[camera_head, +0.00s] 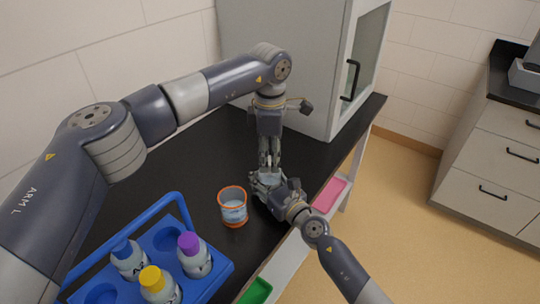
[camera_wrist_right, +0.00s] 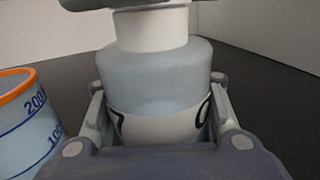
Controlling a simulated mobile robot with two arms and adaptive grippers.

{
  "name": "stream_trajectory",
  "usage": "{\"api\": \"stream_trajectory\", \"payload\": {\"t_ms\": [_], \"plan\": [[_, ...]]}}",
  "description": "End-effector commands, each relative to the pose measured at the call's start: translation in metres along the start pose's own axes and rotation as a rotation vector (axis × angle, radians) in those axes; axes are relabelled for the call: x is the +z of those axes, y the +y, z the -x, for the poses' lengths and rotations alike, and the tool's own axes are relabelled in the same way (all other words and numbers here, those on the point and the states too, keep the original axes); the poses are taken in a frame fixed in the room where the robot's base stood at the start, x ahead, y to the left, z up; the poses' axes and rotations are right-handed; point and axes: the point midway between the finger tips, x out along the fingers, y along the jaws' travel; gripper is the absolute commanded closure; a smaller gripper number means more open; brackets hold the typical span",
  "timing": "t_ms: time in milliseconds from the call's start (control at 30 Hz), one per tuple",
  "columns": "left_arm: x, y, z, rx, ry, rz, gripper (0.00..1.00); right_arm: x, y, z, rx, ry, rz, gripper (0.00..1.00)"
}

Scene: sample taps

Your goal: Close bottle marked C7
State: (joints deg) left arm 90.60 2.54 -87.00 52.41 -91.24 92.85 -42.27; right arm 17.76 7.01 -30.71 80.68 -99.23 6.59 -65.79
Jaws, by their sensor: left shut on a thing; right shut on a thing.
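A pale grey bottle (camera_wrist_right: 158,75) stands upright between the fingers of my right gripper (camera_head: 268,182), which is shut on its body. Its label (camera_wrist_right: 160,127) shows only parts of dark characters, so I cannot read the full mark. A white cap (camera_wrist_right: 152,30) sits at the top of the bottle in the right wrist view. My left gripper (camera_head: 268,165) points down from above and is shut on the cap; its fingers show at the top edge of the right wrist view. In the head view the grippers hide most of the bottle.
A beaker (camera_head: 233,208) with an orange rim stands just left of the right gripper. A blue rack (camera_head: 212,285) at front left holds bottles with blue, yellow and purple caps. A grey cabinet (camera_head: 285,60) stands behind. The black bench's (camera_head: 185,165) right edge is close to the right gripper.

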Motion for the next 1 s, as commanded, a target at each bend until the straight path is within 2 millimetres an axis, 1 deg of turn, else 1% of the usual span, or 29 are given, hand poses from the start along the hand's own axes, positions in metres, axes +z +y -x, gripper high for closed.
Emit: {"api": "stream_trajectory", "payload": {"t_ms": [100, 267, 300, 433, 467, 500, 533, 567, 867, 1000], "plan": [[-0.0014, 0.0012, 0.0002, 0.003, 0.002, -0.189, 1.00, 0.0005, 0.0004, 0.0000, 0.001, -0.001, 0.000, 1.00], [-0.0015, 0.0012, 0.0000, 0.003, 0.002, -0.416, 1.00, 0.0005, 0.0004, 0.0000, 0.001, -0.001, 0.001, 1.00], [-0.0015, 0.0012, 0.0000, 0.004, 0.002, -0.443, 1.00, 0.0005, 0.0005, 0.0000, 0.001, -0.001, 0.001, 1.00], [-0.0015, 0.0013, 0.0000, 0.004, 0.002, -0.435, 1.00, 0.0005, 0.0005, 0.0001, 0.001, -0.001, 0.001, 1.00], [-0.0015, 0.0013, 0.0000, 0.004, 0.002, -0.435, 0.67, 0.0005, 0.0005, 0.0001, 0.001, -0.001, 0.001, 1.00], [-0.0015, 0.0013, 0.0000, 0.004, 0.002, -0.434, 0.57, 0.0004, 0.0005, 0.0001, 0.001, -0.001, 0.001, 1.00], [-0.0014, 0.0013, 0.0000, 0.004, 0.002, -0.434, 0.51, 0.0004, 0.0005, 0.0001, 0.001, -0.001, 0.001, 1.00], [-0.0014, 0.0012, 0.0000, 0.004, 0.002, -0.434, 0.48, 0.0004, 0.0005, 0.0001, 0.001, -0.001, 0.001, 1.00], [-0.0006, 0.0005, 0.0003, 0.002, 0.001, -0.434, 0.48, 0.0004, 0.0002, 0.0000, 0.000, -0.001, 0.000, 1.00], [-0.0003, 0.0010, 0.0095, 0.004, 0.000, -0.434, 0.48, 0.0005, 0.0001, 0.0000, 0.000, -0.001, 0.000, 1.00]]}}
